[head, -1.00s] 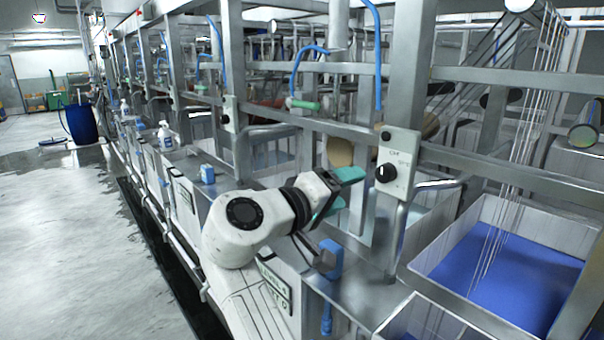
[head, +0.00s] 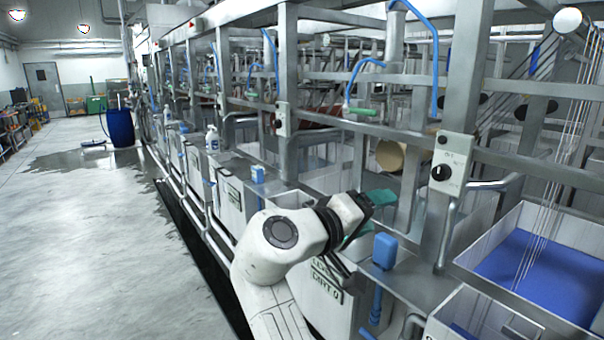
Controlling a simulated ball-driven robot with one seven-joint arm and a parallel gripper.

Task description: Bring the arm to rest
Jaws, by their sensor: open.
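My gripper (head: 376,214) is at the end of my white arm, in the lower middle of the head view. Its two teal fingers are apart, with nothing seen between them. They point right, towards the metal frame of the dyeing machine, near the front ledge. The lower finger is partly hidden by the wrist. A blue box-like fitting (head: 384,251) with a blue stem stands just right of and below the gripper. I cannot tell whether the fingers touch anything.
A control box with a black knob (head: 452,166) is on an upright post to the right. A tank of blue dye (head: 545,268) lies at far right. White bottles (head: 212,139) stand along the ledge. A blue barrel (head: 121,128) stands far left. The wet-patched floor (head: 90,240) at left is open.

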